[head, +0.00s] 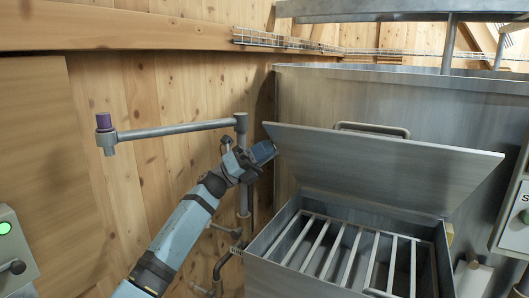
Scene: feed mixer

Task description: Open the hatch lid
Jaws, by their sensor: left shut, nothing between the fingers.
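The hatch lid (385,168) is a flat grey metal plate, tilted up and standing open above the hatch box (266,241). Its handle (372,129) shows behind the lid's top edge. Inside the open box is a grate of parallel bars (342,250). My left gripper (265,151) is shut and empty, close to the lid's left edge. Whether it touches the lid I cannot tell. My right gripper is not in view.
A grey pipe with a purple cap (104,122) runs along the wooden wall, close behind my left arm. The mixer's metal body (415,105) rises behind the lid. Control boxes stand at the left edge (13,250) and the right edge (514,215).

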